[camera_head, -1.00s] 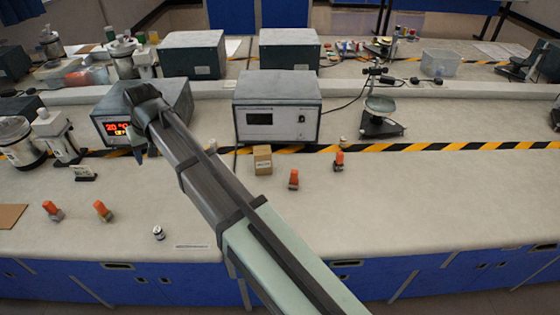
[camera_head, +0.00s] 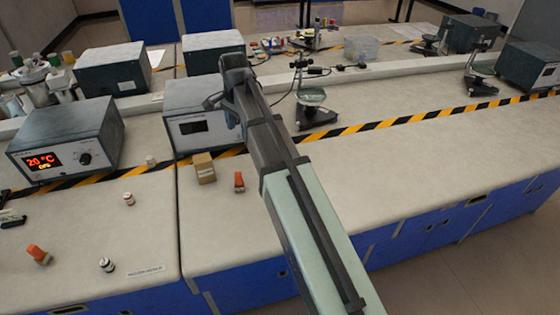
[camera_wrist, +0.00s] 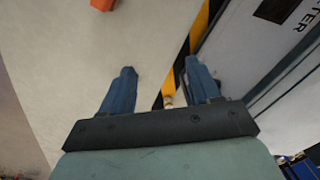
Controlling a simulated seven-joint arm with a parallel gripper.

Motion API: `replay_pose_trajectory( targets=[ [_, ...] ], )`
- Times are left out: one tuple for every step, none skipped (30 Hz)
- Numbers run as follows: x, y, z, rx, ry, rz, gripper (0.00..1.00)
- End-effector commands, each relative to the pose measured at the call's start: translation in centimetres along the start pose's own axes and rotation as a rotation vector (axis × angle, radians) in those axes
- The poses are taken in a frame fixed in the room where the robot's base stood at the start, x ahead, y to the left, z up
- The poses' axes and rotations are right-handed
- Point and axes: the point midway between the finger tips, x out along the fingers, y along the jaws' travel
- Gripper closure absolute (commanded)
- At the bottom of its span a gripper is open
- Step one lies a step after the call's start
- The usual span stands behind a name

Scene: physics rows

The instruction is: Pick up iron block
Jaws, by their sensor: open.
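No object that I can clearly identify as an iron block shows in either view. A small tan box-shaped block (camera_head: 204,167) with a label stands on the near bench; its material cannot be told. My gripper (camera_head: 232,80) is in front of the middle grey instrument and above and beyond the tan block in the head view. In the wrist view its two fingers (camera_wrist: 160,68) are apart, with nothing held between them. A small pale object (camera_wrist: 168,101) shows low between the fingers, near the striped tape.
The grey instrument (camera_head: 186,127) and a heater box with a red display (camera_head: 66,140) stand behind. A balance-like stand (camera_head: 315,108) is to the right. The right bench front is clear.

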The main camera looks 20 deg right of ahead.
Motion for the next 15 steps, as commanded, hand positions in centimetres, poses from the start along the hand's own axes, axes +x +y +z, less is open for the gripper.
replay_pose_trajectory(
  targets=[
    [-0.1, 1.4, -1.9, 0.078, 0.000, 0.010, 0.38],
    [-0.1, 2.1, -2.8, 0.122, 0.000, 0.017, 0.38],
    [-0.2, 3.1, -4.0, 0.179, 0.000, 0.026, 0.38],
    [-0.2, 3.8, -4.8, 0.219, 0.000, 0.032, 0.38],
    [-0.3, 4.4, -5.5, 0.257, 0.000, 0.037, 0.38],
    [-0.3, 5.2, -6.3, 0.302, 0.001, 0.043, 0.38],
    [-0.4, 5.7, -6.9, 0.331, 0.001, 0.048, 0.38],
    [-0.4, 6.2, -7.3, 0.359, 0.001, 0.053, 0.38],
    [-0.5, 6.7, -7.9, 0.390, 0.001, 0.057, 0.38],
    [-0.5, 7.1, -8.3, 0.409, 0.001, 0.060, 0.38],
    [-0.5, 7.3, -8.5, 0.424, 0.001, 0.062, 0.38],
    [-0.5, 7.6, -8.8, 0.442, 0.002, 0.065, 0.38],
    [-0.5, 7.8, -9.0, 0.452, 0.002, 0.066, 0.38],
    [-0.4, 8.0, -9.1, 0.459, 0.002, 0.067, 0.38],
    [-0.2, 8.1, -9.2, 0.465, 0.001, 0.069, 0.38]
  ],
)
